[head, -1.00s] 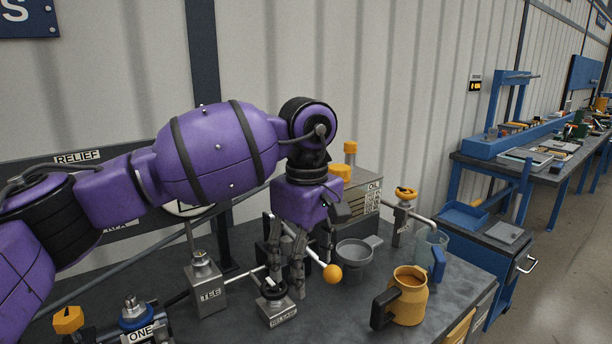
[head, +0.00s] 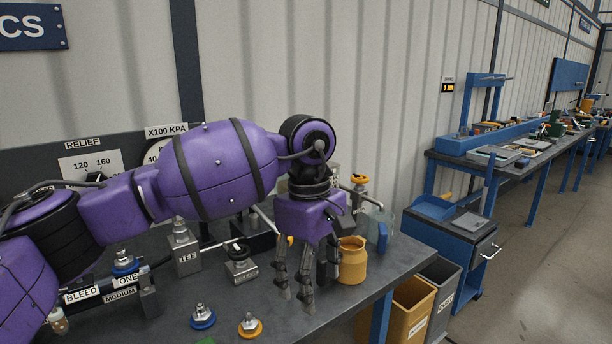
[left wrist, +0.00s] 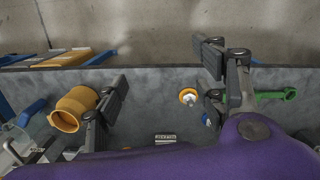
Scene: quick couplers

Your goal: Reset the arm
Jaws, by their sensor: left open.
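My left arm, purple with black bands, reaches in from the left in the head view. Its gripper (head: 308,285) hangs fingers down over the front part of the dark bench (head: 385,268). The fingers are spread and nothing shows between them. My right gripper is not in view.
The TEE block (head: 187,262) and a small metal block (head: 241,270) stand behind left. A blue-ringed fitting (head: 203,318) and yellow-ringed fitting (head: 250,326) lie near the front. A clear jug (head: 381,232) is behind the mug. A green wrench (left wrist: 272,96) lies on the bench. Bins (head: 410,310) stand right.

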